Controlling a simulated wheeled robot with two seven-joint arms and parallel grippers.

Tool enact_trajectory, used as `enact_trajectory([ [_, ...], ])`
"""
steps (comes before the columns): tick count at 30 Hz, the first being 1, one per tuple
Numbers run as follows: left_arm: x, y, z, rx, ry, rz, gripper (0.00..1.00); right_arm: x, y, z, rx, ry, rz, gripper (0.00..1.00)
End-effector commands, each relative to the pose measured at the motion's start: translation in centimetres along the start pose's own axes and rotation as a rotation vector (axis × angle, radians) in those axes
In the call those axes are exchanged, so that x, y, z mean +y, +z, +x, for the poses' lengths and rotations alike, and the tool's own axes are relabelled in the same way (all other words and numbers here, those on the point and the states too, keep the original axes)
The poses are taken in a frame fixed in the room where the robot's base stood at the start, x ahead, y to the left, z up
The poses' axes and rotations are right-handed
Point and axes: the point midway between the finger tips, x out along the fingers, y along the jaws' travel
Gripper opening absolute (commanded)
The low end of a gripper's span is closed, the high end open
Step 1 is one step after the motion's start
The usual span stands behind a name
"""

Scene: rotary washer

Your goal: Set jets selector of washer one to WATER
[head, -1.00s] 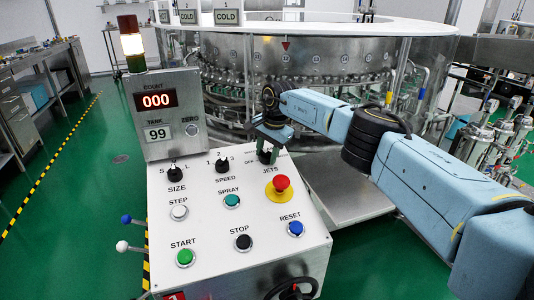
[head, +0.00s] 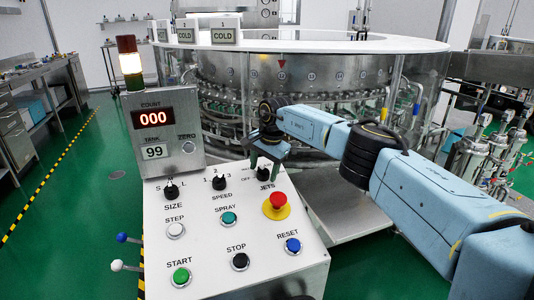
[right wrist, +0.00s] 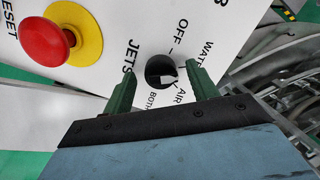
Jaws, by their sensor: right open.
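The jets selector (head: 263,174) is a black rotary knob above the JETS label on the white sloped panel of the washer's control box. In the right wrist view the knob (right wrist: 161,71) has OFF, WATER, AIR and BOTH printed around it. A white mark on the knob faces the AIR side; its exact setting is hard to tell. My right gripper (head: 265,161) is open over the knob. In the right wrist view its green fingers (right wrist: 163,88) stand on either side of the knob, with gaps. My left gripper is not in view.
The red emergency button (head: 277,202) on its yellow base is close to the knob. The speed selector (head: 219,184) and size selector (head: 171,192) are to the left. The display box (head: 161,132) shows 000 and 99. The round washer (head: 310,75) stands behind.

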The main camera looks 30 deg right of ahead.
Motion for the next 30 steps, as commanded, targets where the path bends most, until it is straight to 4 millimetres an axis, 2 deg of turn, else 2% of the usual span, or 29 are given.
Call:
enact_trajectory([
  [8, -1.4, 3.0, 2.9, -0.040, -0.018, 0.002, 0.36, -0.1, -0.1, -5.4, 0.002, -0.003, 0.000, 0.58],
  [15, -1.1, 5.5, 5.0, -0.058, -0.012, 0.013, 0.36, -0.1, -0.1, -10.2, 0.001, -0.002, -0.001, 0.58],
  [18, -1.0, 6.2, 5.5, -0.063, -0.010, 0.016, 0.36, 0.0, -0.1, -11.5, 0.001, -0.001, 0.001, 0.58],
  [24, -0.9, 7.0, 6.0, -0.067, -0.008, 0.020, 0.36, 0.0, 0.0, -12.7, 0.000, 0.001, 0.001, 0.58],
  [30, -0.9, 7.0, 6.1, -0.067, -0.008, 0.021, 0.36, 0.0, 0.0, -12.8, 0.000, 0.001, 0.001, 0.58],
])
